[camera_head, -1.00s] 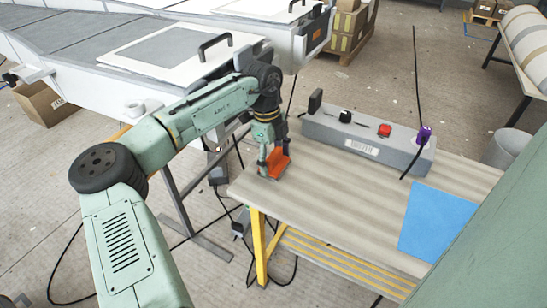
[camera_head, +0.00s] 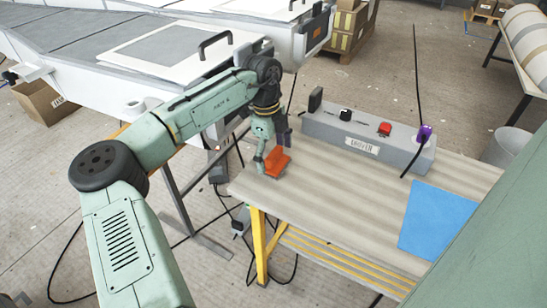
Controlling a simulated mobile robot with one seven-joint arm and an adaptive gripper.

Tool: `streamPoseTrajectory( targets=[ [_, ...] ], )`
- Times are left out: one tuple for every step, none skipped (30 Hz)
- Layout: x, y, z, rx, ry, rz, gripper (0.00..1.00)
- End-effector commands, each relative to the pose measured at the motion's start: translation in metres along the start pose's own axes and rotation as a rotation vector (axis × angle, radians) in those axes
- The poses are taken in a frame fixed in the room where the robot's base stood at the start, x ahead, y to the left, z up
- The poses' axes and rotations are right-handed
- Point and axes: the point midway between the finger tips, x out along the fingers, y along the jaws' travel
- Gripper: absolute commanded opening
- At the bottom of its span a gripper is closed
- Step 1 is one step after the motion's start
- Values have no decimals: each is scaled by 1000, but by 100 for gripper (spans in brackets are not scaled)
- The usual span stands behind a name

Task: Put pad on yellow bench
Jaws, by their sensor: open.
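The pad appears to be the orange-red piece (camera_head: 278,163) at the left end of the bench top, on or just at the surface. The yellow bench (camera_head: 330,210) has a striped wooden top and yellow legs and rails. My gripper (camera_head: 268,166) points down beside the orange piece, with its fingers apart. One finger is on the left of the piece, and the other is largely hidden behind it. Whether the fingers touch the piece is too small to tell.
A grey control box (camera_head: 366,138) with a red button and a purple-based black rod stands along the bench's back edge. A blue sheet (camera_head: 437,221) lies at the right. The middle of the top is clear. A white machine (camera_head: 120,85) stands behind my arm.

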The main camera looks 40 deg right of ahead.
Motion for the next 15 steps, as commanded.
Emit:
streamPoseTrajectory(
  targets=[
    [-7, -1, 0, 0, 0, -3, 92],
    [-13, 0, 0, 0, 0, -2, 92],
    [-22, -1, 0, 1, 0, -4, 92],
    [-28, -1, 0, 0, 0, -3, 92],
    [-35, -1, 0, 0, 0, -3, 92],
    [-44, -1, 0, 0, 0, -4, 92],
    [-51, -1, 0, 1, -1, -2, 92],
    [-58, -1, 0, 1, -1, -3, 92],
    [-66, -1, 0, 0, 0, -3, 92],
    [-72, -1, 0, 0, -1, -2, 92],
    [-78, -1, 0, 0, -1, -3, 92],
    [-85, 0, 0, 0, -1, -1, 92],
    [-89, -1, 0, 1, 0, -2, 92],
    [-94, -1, 0, 1, -1, -1, 92],
    [-98, 0, 0, 1, -1, 0, 92]
  ],
)
